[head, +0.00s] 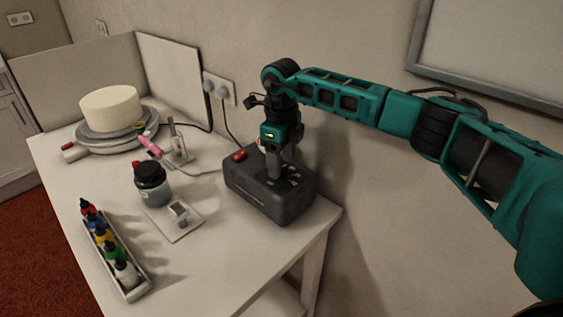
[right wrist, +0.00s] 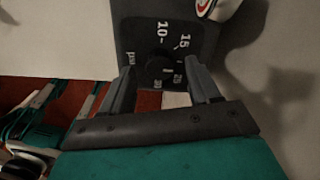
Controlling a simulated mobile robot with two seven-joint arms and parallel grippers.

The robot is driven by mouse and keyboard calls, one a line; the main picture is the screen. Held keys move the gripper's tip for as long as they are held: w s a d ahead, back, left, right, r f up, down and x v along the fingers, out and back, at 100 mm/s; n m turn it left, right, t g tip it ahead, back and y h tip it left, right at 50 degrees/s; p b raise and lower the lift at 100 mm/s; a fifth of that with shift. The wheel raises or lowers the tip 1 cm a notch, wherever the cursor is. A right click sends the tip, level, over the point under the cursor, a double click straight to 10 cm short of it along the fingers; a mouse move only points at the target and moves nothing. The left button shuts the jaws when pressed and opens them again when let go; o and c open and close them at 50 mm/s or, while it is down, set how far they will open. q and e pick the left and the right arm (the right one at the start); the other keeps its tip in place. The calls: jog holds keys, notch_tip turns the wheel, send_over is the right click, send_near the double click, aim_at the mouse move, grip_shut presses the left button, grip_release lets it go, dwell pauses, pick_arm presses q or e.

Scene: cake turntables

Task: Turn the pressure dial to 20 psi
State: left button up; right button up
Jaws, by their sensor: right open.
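The dark grey compressor box (head: 270,190) stands at the right end of the white table. My right gripper (head: 278,170) points down over its top face. In the right wrist view, the dial panel (right wrist: 135,38) carries printed marks including 10, 15 and psi. A round black dial knob (right wrist: 157,61) sits in the panel's middle; its pointer direction is too dark to tell. My right gripper also shows in the right wrist view (right wrist: 160,72), open, with one finger on each side of the knob. Contact with the knob cannot be told. My left gripper is not in view.
A red switch (head: 239,155) is on the compressor's top. A turntable with a white cake (head: 110,108), a pink-handled airbrush (head: 151,146), a dark-lidded jar (head: 151,184) and a tray of colour bottles (head: 134,284) stand to the left. The wall is close behind.

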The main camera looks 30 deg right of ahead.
aim_at(282, 167)
notch_tip(282, 167, up, 12)
dwell(0.3)
jog(key=shift+f, duration=0.15)
